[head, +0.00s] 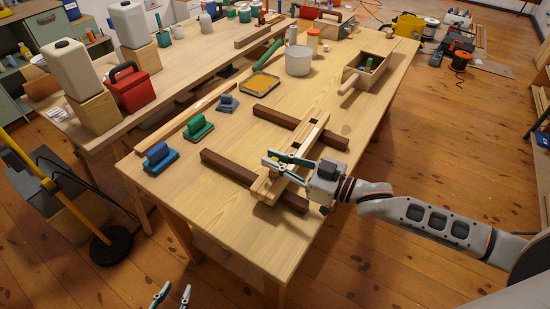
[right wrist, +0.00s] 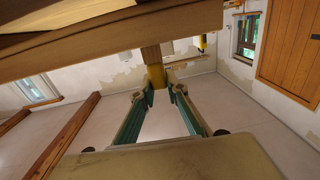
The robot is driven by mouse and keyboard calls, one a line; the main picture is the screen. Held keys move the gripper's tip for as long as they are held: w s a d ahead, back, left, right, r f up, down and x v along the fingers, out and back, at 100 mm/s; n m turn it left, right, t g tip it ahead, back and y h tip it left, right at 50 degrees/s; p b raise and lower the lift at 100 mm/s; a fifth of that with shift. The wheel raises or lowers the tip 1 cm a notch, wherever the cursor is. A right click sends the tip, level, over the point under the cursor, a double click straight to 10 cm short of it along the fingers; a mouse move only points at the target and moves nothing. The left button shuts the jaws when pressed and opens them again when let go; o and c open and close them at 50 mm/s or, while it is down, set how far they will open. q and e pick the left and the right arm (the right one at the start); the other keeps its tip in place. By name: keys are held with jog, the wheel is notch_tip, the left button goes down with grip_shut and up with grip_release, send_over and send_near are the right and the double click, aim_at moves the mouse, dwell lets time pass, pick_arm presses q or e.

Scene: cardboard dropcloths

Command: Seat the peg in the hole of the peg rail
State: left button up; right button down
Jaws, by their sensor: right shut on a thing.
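The peg rail (head: 312,135) is a long light-wood piece with openings, lying across two dark brown bars on the table. My right gripper (head: 267,158) reaches over the rail's near part from the right. In the right wrist view its teal-lined fingers (right wrist: 161,90) are shut on a yellowish peg (right wrist: 156,76). The peg's far end meets or overlaps a wooden edge (right wrist: 150,53); whether it is in a hole I cannot tell. The peg is not clear in the head view. My left gripper (head: 172,295) is open and empty at the bottom edge, away from the table.
Blue and green blocks with handles (head: 200,128) line the table's left side. The dark bars (head: 225,167) stick out beside the rail. The table's near corner is clear.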

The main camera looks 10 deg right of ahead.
jog(key=shift+f+b, duration=0.4)
jog(key=shift+f, duration=0.5)
jog(key=c, duration=1.9)
grip_release()
jog(key=v, duration=1.2)
